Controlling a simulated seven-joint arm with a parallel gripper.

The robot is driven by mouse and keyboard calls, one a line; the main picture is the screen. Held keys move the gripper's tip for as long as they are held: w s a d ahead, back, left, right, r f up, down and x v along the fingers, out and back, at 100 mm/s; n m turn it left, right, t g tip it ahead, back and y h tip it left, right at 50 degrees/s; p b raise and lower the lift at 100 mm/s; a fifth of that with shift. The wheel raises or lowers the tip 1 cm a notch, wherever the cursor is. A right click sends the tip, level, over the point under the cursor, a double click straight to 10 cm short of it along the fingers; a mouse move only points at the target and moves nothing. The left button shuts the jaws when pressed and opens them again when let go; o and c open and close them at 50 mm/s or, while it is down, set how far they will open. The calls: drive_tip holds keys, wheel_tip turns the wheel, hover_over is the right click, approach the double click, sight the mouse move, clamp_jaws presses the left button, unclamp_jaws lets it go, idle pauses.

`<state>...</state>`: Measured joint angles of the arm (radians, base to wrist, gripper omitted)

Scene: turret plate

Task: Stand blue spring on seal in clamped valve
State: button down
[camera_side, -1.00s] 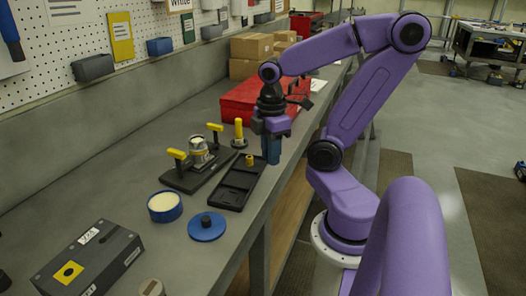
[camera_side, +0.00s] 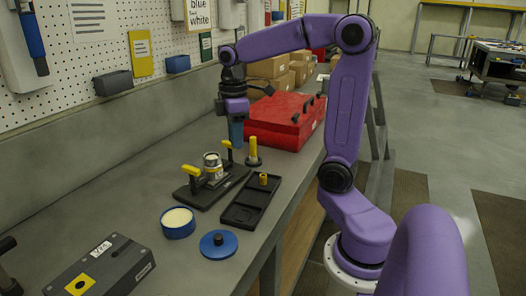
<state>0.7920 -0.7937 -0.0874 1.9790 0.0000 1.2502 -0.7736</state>
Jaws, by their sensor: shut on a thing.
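The silver valve (camera_side: 212,166) stands upright on a black clamp base (camera_side: 205,195), between two yellow-handled clamps (camera_side: 191,170). The seal inside it cannot be made out from this side. My gripper (camera_side: 236,134) points down, with blue at its lower end, above and slightly right of the valve in the picture. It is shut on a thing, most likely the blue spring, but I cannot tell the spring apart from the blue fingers. The gripper looks apart from the valve; their exact depth is unclear.
A black tray (camera_side: 238,214) with a small yellow part (camera_side: 263,179) lies right of the clamp. A yellow post (camera_side: 253,150) stands behind it. A blue pot (camera_side: 178,224), blue lid (camera_side: 219,244) and grey box (camera_side: 105,270) are nearer. A red case (camera_side: 285,120) lies behind.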

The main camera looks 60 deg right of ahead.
drive_tip(key=w+d, duration=0.5)
drive_tip(key=w, duration=0.7)
hover_over(212, 157)
drive_tip(key=shift+m, duration=0.4)
drive_tip(key=shift+a+f, duration=0.1)
drive_tip(key=shift+f, duration=2.85)
drive_tip(key=shift+f, duration=1.4)
drive_tip(key=c, duration=0.8)
unclamp_jaws()
drive_tip(key=shift+c, duration=0.2)
wheel_tip(212, 157, up, 17)
drive_tip(key=shift+r, duration=0.2)
